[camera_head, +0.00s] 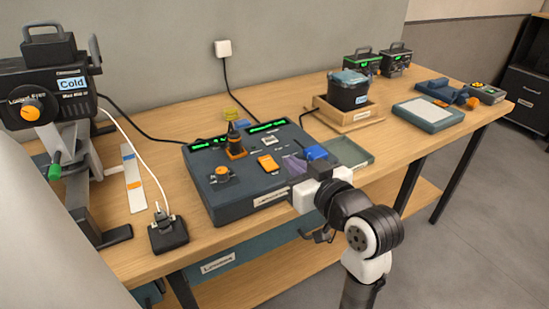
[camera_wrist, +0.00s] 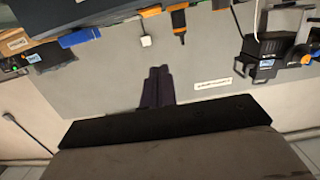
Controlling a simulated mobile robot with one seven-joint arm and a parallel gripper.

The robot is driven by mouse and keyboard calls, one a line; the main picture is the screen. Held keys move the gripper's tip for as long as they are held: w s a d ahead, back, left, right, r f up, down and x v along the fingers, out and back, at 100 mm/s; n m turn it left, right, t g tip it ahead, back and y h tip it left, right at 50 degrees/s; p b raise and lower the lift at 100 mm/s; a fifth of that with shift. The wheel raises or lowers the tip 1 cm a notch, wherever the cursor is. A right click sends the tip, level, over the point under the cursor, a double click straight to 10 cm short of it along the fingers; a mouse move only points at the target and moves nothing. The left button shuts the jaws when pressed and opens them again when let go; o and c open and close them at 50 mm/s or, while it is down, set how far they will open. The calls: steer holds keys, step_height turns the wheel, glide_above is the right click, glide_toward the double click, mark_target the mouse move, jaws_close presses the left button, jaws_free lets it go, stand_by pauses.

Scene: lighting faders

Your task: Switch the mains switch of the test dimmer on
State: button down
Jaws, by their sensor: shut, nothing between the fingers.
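The dark console (camera_head: 225,200), which I take to be the test dimmer, sits on the bench in the middle of the head view. An orange switch-like block (camera_head: 268,163) is on its top, with an orange knob (camera_head: 221,175) to the left and green lit strips along its back. I cannot tell for certain which control is the mains switch. My gripper (camera_head: 293,163) is over the console's right part, just right of the orange block. Contact cannot be told. In the wrist view its dark fingers (camera_wrist: 157,85) are together and empty. That view looks upside down.
A blue part (camera_head: 315,152) is close beside my gripper. A black upright piece with an orange base (camera_head: 236,142) stands on the console. A lamp (camera_head: 50,85) is at left, a black adapter (camera_head: 168,233) in front. A wooden tray (camera_head: 347,118) is to the right.

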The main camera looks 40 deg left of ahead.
steer(key=p, duration=0.2)
glide_above(270, 164)
steer(key=d, duration=0.1)
steer(key=shift+s+d+f, duration=0.2)
steer(key=shift+s+f, duration=0.2)
steer(key=shift+f, duration=0.05)
steer(key=f, duration=0.2)
steer(key=a+f, duration=0.1)
steer(key=shift+w+p, duration=0.25)
steer(key=shift+p, duration=0.05)
steer(key=shift+f, duration=0.65)
steer(key=shift+f, duration=0.1)
steer(key=shift+a+f+b, duration=0.1)
steer(key=shift+f+b, duration=0.2)
steer(key=shift+b, duration=0.1)
steer(key=shift+w+p, duration=0.1)
steer(key=shift+p, duration=0.2)
steer(key=shift+a+r+p, duration=0.15)
steer(key=shift+r+p, duration=0.3)
steer(key=shift+r, duration=0.15)
step_height(270, 164, up, 4)
steer(key=p, duration=0.2)
steer(key=shift+f+p, duration=0.15)
steer(key=shift+p, duration=0.25)
steer(key=r+b+v, duration=0.1)
steer(key=b+v, duration=0.1)
steer(key=v, duration=0.7)
steer(key=shift+r+b, duration=0.35)
steer(key=shift+r, duration=0.05)
